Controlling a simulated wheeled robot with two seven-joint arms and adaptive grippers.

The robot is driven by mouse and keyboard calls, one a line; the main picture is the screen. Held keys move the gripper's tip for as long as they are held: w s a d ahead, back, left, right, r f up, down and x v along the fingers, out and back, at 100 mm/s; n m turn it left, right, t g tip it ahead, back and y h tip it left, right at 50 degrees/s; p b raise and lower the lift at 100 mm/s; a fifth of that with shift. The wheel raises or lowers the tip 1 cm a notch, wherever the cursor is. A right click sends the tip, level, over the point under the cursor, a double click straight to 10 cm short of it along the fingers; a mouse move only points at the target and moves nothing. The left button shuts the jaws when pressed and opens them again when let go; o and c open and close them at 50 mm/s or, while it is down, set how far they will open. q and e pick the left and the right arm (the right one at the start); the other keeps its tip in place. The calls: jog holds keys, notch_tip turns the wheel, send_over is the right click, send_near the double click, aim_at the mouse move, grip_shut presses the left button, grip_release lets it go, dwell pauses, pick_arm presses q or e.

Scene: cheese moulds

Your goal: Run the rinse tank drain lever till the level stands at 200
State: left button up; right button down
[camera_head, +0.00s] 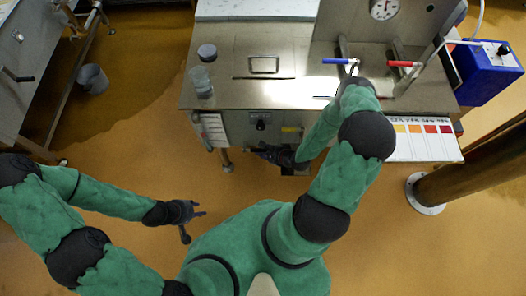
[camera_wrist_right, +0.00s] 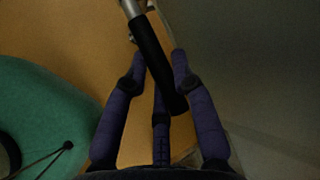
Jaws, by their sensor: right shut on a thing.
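In the right wrist view, a black cylindrical lever grip (camera_wrist_right: 155,60) on a metal rod runs between the fingers of my right gripper (camera_wrist_right: 158,75), which is shut on it. In the head view my right gripper (camera_head: 268,155) is at the front edge of the steel bench, below its front panel; the lever is hidden or too small to make out there. My left gripper (camera_head: 192,220) is open and empty over the floor at the lower left. A round white dial (camera_head: 383,9) stands at the top of the bench's back panel; its reading is too small to tell.
A blue box (camera_head: 487,72) and a brown post (camera_head: 470,178) stand right. The floor around my left gripper is clear.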

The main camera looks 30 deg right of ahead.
jog(key=c, duration=1.3)
grip_release()
jog(key=shift+f, duration=0.1)
jog(key=shift+s, duration=0.1)
jog(key=v, duration=0.7)
jog(key=shift+s+d+r, duration=0.1)
jog(key=shift+r, duration=0.15)
